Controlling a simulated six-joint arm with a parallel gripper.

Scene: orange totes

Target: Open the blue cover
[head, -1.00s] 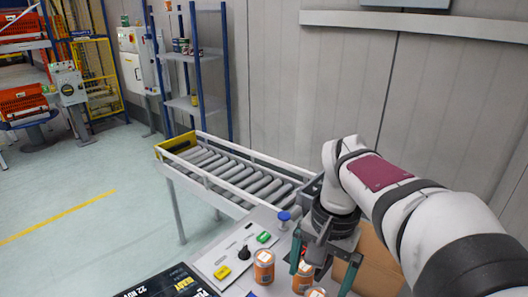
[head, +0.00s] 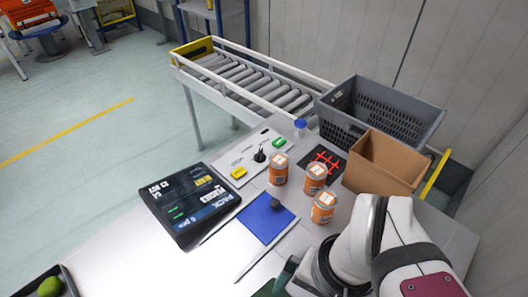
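The blue cover (head: 262,223) is a flat square panel lying on the grey worktop, with a dark knob (head: 276,204) on it. It looks flat and shut; nothing under it shows. My gripper (head: 275,284) is at the bottom edge of the head view, nearer the camera than the cover and apart from it in the picture. Only part of a green finger shows, and the rest is cut off or hidden by my wrist, so its opening cannot be told.
Several orange cans (head: 279,169) stand behind and right of the cover. A black display (head: 187,208) is at its left. A control panel (head: 250,158) with coloured buttons, a cardboard box (head: 387,160), a grey crate (head: 384,108) and a roller conveyor (head: 250,83) lie behind.

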